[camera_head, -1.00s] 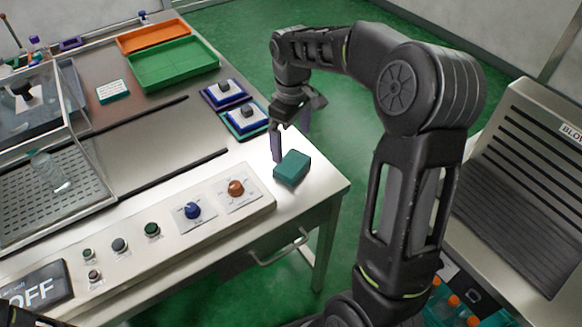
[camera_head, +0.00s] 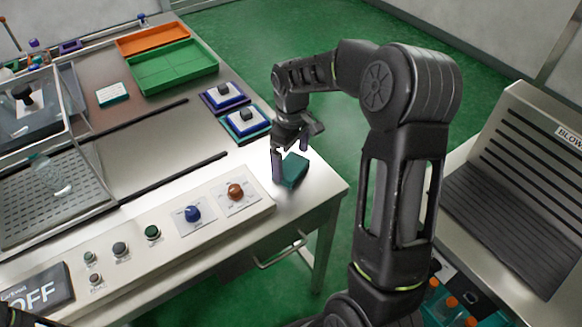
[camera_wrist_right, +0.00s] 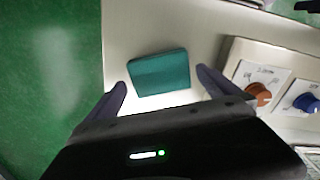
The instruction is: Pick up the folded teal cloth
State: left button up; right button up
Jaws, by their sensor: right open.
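The folded teal cloth (camera_head: 293,171) is a small thick block lying on the right front corner of the metal table (camera_head: 318,188). My right gripper (camera_head: 290,163) is open and points down at the cloth, one finger in front of its left side in the head view. In the right wrist view the cloth (camera_wrist_right: 159,73) lies between and just beyond the two spread fingertips of the right gripper (camera_wrist_right: 161,85). I cannot tell whether a finger touches it. My left gripper is not seen.
A panel with an orange knob (camera_head: 235,191) and a blue knob (camera_head: 193,213) lies just left of the cloth. Stacked blue-rimmed trays (camera_head: 247,121) stand behind it. A green tray (camera_head: 172,68) is farther back. The table's right edge is close to the cloth.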

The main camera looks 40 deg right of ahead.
aim_at(291, 166)
jog(key=shift+f, duration=0.95)
jog(key=c, duration=1.2)
jog(key=shift+c, duration=0.2)
jog(key=shift+r, duration=0.2)
notch_tip(291, 166, up, 10)
jog(key=shift+f+b, duration=0.15)
jog(key=shift+b, duration=0.2)
